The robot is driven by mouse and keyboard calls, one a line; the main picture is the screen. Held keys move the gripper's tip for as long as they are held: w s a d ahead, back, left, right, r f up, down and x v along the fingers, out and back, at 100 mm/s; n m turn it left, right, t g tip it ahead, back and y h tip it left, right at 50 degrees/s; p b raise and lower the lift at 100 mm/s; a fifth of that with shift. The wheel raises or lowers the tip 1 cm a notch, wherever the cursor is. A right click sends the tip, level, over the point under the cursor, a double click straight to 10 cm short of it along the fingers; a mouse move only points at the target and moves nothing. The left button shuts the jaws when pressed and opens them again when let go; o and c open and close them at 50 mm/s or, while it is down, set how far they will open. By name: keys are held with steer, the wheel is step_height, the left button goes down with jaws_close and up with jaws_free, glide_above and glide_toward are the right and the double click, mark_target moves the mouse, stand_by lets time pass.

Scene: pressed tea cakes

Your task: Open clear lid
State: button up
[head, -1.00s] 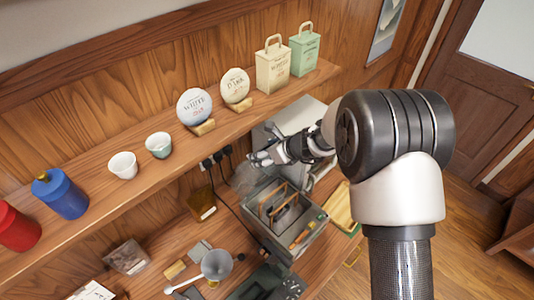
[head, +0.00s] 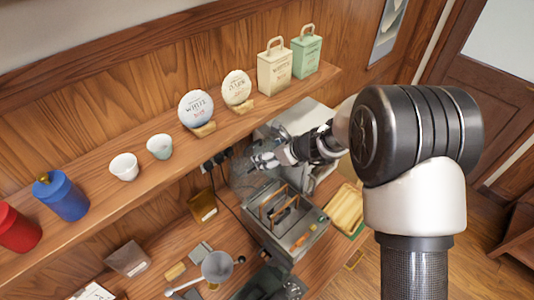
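A grey metal box-shaped appliance (head: 300,241) stands on the lower counter, with wooden-edged slots in its open top. A see-through pane (head: 241,178) appears to stand tilted up at its rear left edge; it is faint, and I cannot tell for sure that it is the clear lid or how far it is raised. My gripper (head: 257,161) is above the rear of the appliance, close to the pane's upper edge. I cannot tell whether they touch. The fingers are small, and their gap is unclear.
A clear-looking box (head: 127,259) and a grey funnel-like cup (head: 217,266) are on the counter at left. A wooden tray (head: 346,208) lies right of the appliance.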

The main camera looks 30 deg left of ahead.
steer(key=v, duration=0.9)
steer(key=shift+d+r, duration=0.15)
steer(key=shift+r, duration=0.15)
steer(key=shift+c, duration=0.6)
